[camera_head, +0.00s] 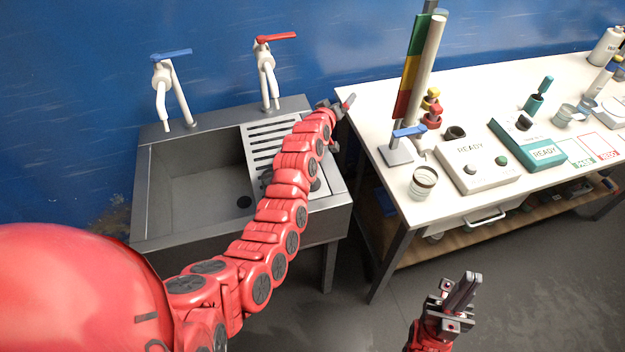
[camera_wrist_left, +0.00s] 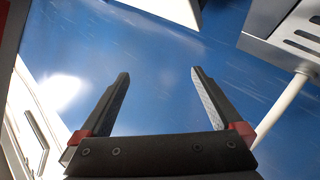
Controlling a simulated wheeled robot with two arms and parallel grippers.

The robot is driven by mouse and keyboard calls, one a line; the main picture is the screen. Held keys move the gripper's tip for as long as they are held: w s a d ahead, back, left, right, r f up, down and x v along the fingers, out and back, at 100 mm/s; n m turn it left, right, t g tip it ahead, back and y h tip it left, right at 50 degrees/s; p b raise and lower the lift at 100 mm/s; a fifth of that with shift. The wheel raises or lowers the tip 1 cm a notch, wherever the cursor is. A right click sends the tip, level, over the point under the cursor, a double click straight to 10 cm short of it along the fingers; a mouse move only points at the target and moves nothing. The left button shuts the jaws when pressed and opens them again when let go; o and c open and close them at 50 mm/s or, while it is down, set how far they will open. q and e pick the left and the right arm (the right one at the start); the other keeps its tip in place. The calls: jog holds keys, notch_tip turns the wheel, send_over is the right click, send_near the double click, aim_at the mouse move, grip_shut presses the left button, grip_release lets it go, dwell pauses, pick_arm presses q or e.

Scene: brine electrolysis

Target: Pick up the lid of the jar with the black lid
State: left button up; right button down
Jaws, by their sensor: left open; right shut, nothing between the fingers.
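I cannot pick out the jar with the black lid for certain. Dark round shapes (camera_head: 315,184) on the sink's drainboard are partly hidden by my left arm. A black round piece (camera_head: 455,132) lies on the white table behind the white READY device. My left gripper (camera_head: 338,104) is above the gap between the drainboard and the table's left end. In the left wrist view, its fingers (camera_wrist_left: 160,73) are apart and empty, with only blue between them. My right gripper (camera_head: 463,290) is shut and empty, low in front of the table.
The grey sink (camera_head: 142,205) has two taps. The white table (camera_head: 375,120) holds a stand (camera_head: 397,154) with a tall tube, a glass beaker (camera_head: 424,182), a white READY device (camera_head: 478,165) and a teal one (camera_head: 535,150). Dark floor in front is clear.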

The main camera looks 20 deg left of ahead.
pick_arm(q)
jog(key=s+a+r+m+g+y, duration=0.1)
jog(key=s+r+g, duration=0.1)
jog(key=s+g, duration=0.6)
jog(key=s+a+r+m+g, duration=0.1)
jog(key=s+r+m+g, duration=0.1)
jog(key=s+g, duration=0.65)
jog(key=shift+t, duration=0.75)
jog(key=f, duration=0.3)
jog(key=s+f+p, duration=0.1)
jog(key=f, duration=0.3)
jog(key=s+f+p, duration=0.1)
jog(key=f, duration=0.2)
jog(key=shift+a+f, duration=0.2)
jog(key=shift+f, duration=0.1)
jog(key=shift+f+p, duration=0.35)
jog(key=shift+f, duration=0.15)
jog(key=shift+f+p, duration=0.2)
jog(key=shift+p, duration=0.1)
notch_tip(320, 180, down, 4)
jog(key=shift+s+r+p, duration=0.1)
jog(key=shift+s+p, duration=0.05)
jog(key=shift+p, duration=0.7)
jog(key=shift+f, duration=0.5)
jog(key=c, duration=1.3)
